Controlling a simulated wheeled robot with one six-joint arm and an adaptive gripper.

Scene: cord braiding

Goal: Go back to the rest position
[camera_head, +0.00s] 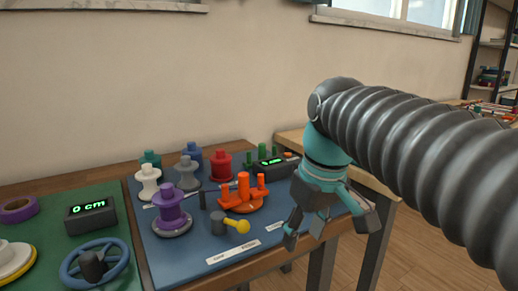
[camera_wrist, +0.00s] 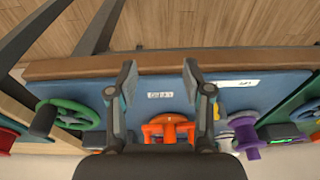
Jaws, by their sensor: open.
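My gripper (camera_head: 304,232) hangs at the end of my arm over the front right part of the blue mat, with its fingers spread and nothing between them. In the wrist view my gripper (camera_wrist: 160,82) is also open and empty, above the mat's edge. An orange part with upright pegs (camera_head: 243,196) stands on the blue mat (camera_head: 190,250), to the left of my gripper and apart from it. It also shows in the wrist view (camera_wrist: 167,124), partly hidden behind the gripper body.
A purple spool (camera_head: 171,210), a red spool (camera_head: 221,165), a white spool (camera_head: 148,183) and a grey part with a yellow knob (camera_head: 238,226) stand on the mat. A blue handwheel (camera_head: 95,264) and a display reading 0 cm (camera_head: 90,215) are at left. Floor lies in front.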

